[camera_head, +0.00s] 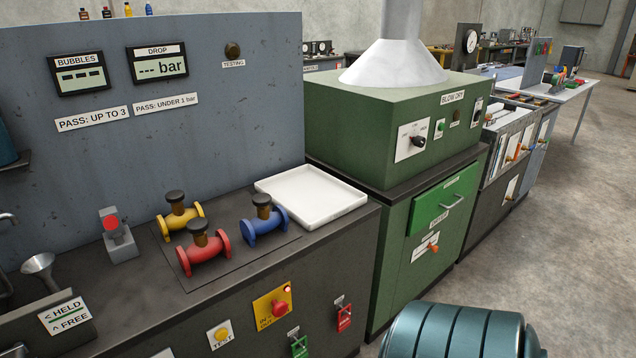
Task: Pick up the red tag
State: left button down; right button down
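The red tag (344,317) hangs on the dark front face of the test bench, near its right end, below a small white label. A green tag (299,346) hangs lower and to its left, also under a small label. Neither of my grippers is in view.
On the bench top are yellow (181,215), red (203,250) and blue (264,221) flanged valves and an empty white tray (312,194). A yellow plate with a red button (273,307) is left of the tag. A teal ribbed rounded object (455,333) stands at the bottom right.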

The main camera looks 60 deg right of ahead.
aim_at(344, 321)
jog(key=z, duration=2.05)
jog(key=i+l, duration=0.15)
jog(key=l, duration=0.2)
